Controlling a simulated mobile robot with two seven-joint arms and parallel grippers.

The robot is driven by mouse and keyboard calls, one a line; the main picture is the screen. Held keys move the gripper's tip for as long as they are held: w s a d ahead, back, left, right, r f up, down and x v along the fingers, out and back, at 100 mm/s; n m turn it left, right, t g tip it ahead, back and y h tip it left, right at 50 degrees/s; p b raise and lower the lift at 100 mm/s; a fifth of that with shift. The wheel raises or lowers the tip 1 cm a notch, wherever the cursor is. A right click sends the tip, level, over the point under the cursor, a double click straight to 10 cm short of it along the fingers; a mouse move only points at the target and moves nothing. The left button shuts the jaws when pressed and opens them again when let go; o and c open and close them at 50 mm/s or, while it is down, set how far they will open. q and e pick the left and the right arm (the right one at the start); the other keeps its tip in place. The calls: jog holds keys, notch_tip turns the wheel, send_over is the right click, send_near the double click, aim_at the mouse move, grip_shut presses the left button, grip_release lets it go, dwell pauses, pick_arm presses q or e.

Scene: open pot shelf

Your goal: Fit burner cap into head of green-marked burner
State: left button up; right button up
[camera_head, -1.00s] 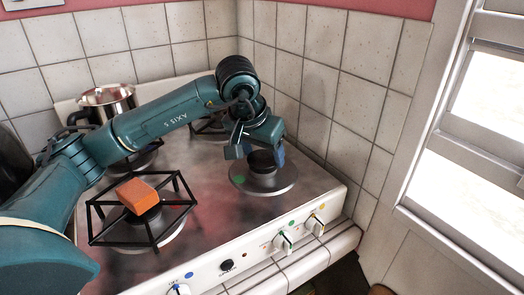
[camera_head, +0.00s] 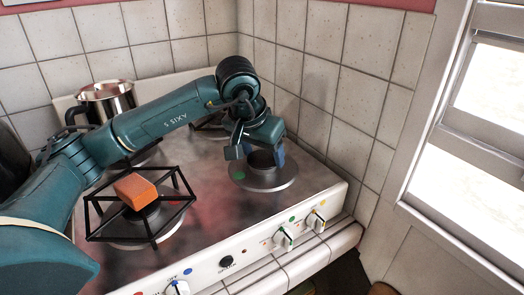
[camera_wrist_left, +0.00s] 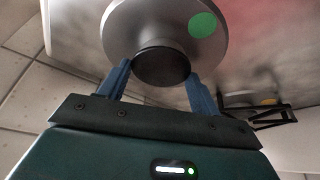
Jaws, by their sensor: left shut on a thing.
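The green-marked burner (camera_head: 282,183) is a round grey disc at the right of the stove, with a green dot (camera_head: 239,174) on its left side. The dark round burner cap (camera_head: 262,158) is over the middle of this burner. My left gripper (camera_head: 257,153) points down there and is shut on the cap, one finger on each side. In the left wrist view the cap (camera_wrist_left: 162,66) sits between the blue fingertips, in front of the burner disc (camera_wrist_left: 120,28). I cannot tell whether the cap is seated in the head, which is hidden below it. My right gripper is not in view.
An orange block (camera_head: 136,191) lies on the black grate (camera_head: 97,214) of the front left burner. A metal pot (camera_head: 104,101) stands at the back left. Control knobs (camera_head: 284,238) line the front panel. Tiled walls (camera_head: 335,100) close in behind and right of the burner.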

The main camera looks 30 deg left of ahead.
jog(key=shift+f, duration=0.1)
pick_arm(q)
jog(key=o, duration=1.1)
jog(key=shift+r, duration=0.25)
jog(key=v, duration=1.2)
jog(key=shift+s+r+b, duration=0.2)
jog(key=shift+r+b, duration=0.1)
jog(key=shift+r, duration=0.05)
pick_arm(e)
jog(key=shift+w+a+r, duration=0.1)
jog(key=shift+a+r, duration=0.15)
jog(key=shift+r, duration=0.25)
